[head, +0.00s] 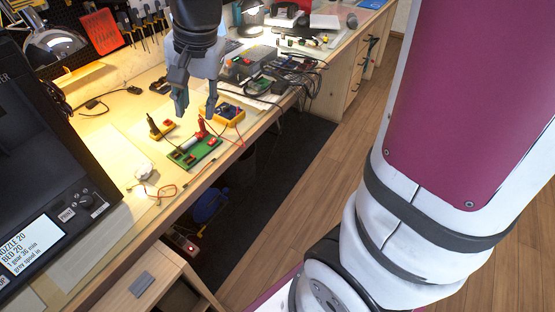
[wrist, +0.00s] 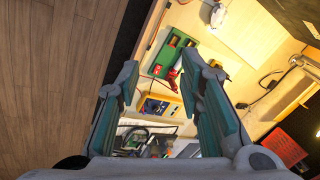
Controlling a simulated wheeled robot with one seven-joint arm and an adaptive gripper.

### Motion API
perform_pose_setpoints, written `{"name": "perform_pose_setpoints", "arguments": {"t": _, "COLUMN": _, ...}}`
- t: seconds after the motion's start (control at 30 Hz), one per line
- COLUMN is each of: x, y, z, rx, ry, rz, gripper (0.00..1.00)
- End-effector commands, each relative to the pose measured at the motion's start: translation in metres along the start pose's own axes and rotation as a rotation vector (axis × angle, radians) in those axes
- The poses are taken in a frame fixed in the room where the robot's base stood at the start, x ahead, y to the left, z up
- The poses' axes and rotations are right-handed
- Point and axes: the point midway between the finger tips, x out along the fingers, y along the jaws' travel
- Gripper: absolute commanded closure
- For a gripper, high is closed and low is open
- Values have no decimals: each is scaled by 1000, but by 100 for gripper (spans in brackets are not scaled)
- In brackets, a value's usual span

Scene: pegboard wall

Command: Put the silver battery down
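My gripper (head: 196,104) hangs above the workbench with its two fingers apart. In the wrist view its fingers (wrist: 160,75) are spread with nothing held between them. Below it lies a green board (head: 208,154) with red parts on it; the board also shows in the wrist view (wrist: 162,66). A small pale cylinder (head: 187,144) at the board's left side may be the silver battery, but it is too small to be sure. A red-handled item (head: 202,129) stands at the board's far edge, below the gripper.
A yellow multimeter (head: 235,114) lies just beyond the board. A black-and-yellow tool (head: 155,128) is to the left. A round pale part (head: 145,173) with wires lies nearer. A black printer (head: 45,170) fills the left.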

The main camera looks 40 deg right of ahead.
Motion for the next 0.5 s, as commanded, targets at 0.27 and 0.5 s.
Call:
{"name": "perform_pose_setpoints", "arguments": {"t": 0.27, "x": -66, "y": 75, "z": 80, "rx": -398, "ry": -9, "rz": 37, "gripper": 66}}
{"name": "perform_pose_setpoints", "arguments": {"t": 0.5, "x": -86, "y": 140, "z": 136, "rx": -691, "ry": -20, "rz": 86, "gripper": 66}}
